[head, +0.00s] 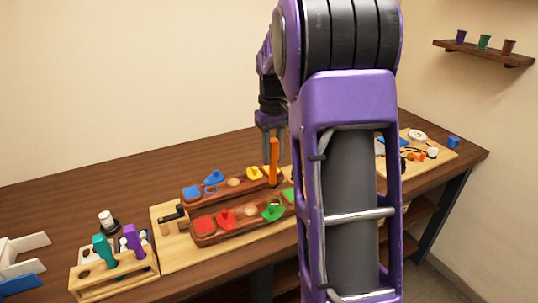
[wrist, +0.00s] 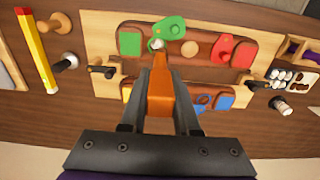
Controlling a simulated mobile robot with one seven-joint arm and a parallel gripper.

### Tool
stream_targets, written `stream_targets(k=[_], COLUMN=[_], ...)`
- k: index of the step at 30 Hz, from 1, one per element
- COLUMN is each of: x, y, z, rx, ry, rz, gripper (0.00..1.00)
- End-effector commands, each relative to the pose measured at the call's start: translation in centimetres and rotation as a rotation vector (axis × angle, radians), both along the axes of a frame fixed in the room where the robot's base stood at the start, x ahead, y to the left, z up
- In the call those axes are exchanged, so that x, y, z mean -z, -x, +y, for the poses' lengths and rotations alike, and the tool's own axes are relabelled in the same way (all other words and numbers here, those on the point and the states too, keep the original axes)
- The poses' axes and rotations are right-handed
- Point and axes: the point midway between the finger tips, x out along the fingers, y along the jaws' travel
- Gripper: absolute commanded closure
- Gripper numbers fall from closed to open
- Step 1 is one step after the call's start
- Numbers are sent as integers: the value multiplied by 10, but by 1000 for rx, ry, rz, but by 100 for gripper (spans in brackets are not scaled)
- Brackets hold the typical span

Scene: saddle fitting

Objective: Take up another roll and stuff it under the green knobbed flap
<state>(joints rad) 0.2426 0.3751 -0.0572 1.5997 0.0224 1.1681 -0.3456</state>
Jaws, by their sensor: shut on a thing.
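My gripper (head: 271,135) is shut on an orange bar-shaped piece (head: 274,163), which points down over the two brown wooden blocks. In the wrist view the piece (wrist: 160,98) sits between the two grey fingers. The green knobbed flap (wrist: 168,28) is on the block beyond the piece's far end; it also shows in the head view (head: 273,211). A small pale rounded thing (wrist: 156,44) lies at the flap's lower edge; I cannot tell whether it is a roll. A white tray (wrist: 283,76) at the right holds several small pieces, too small to identify.
Red flap (wrist: 222,48), green square (wrist: 130,43) and red square (wrist: 244,54) share the green flap's block. A black clamp (wrist: 101,71) stands beside it. A wooden rack (head: 115,274) with tools stands front left. My arm hides part of the board in the head view.

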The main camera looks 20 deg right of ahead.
Motion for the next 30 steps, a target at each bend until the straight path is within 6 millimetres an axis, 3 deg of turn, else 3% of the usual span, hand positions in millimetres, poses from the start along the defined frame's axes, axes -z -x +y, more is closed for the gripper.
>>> stream_targets(k=[8,22,30], x=[2,45,50], y=[0,0,0], z=[-2,-2,-2], rx=[7,7,7], ry=[0,0,0], rz=[-1,-1,-2], gripper=[100,100,100])
